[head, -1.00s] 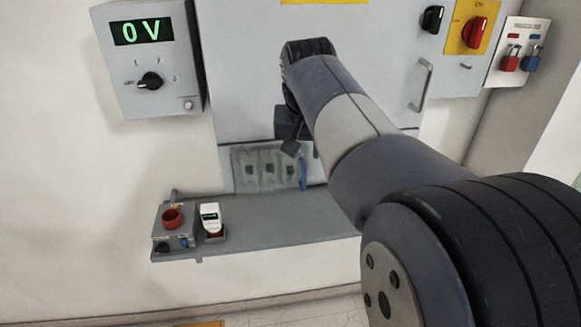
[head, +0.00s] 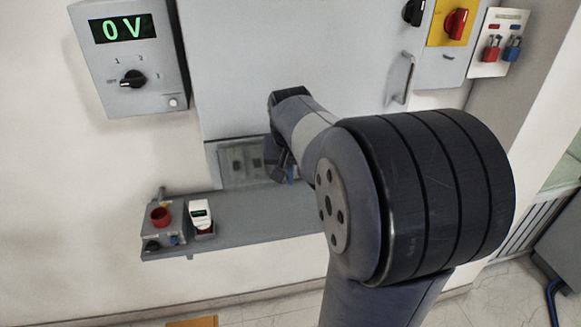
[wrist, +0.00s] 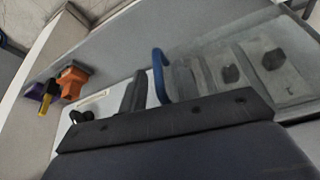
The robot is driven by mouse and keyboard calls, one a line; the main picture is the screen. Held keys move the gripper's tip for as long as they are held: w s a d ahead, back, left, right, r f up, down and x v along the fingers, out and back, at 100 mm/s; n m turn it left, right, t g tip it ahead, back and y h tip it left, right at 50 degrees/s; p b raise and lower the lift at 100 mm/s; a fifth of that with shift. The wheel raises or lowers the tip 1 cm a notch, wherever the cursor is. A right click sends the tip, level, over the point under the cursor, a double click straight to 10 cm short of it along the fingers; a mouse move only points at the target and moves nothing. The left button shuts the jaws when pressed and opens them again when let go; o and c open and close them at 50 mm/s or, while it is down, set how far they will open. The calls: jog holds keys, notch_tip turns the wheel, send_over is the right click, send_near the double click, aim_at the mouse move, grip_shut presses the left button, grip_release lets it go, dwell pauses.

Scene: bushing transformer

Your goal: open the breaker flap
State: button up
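The breaker flap (head: 232,166) is a pale see-through cover low on the grey cabinet, with dark breakers behind it. It looks closed in the head view and also shows in the wrist view (wrist: 258,76). Its blue handle (wrist: 159,75) stands at one end of the flap; in the head view a bit of blue (head: 291,174) shows beside my gripper (head: 281,172). In the wrist view my gripper (wrist: 160,90) has its dark fingers apart, with the blue handle between them. I cannot tell whether a finger touches it. My gripper hides the flap's right part in the head view.
A grey shelf (head: 260,212) runs just below the flap. A box with a red socket (head: 160,216) and a white device (head: 200,214) stand at its left. A 0 V meter box (head: 130,55) hangs upper left; a door handle (head: 402,78) juts out at right.

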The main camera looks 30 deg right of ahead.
grip_shut()
jog(key=shift+s, duration=0.1)
dwell(0.4)
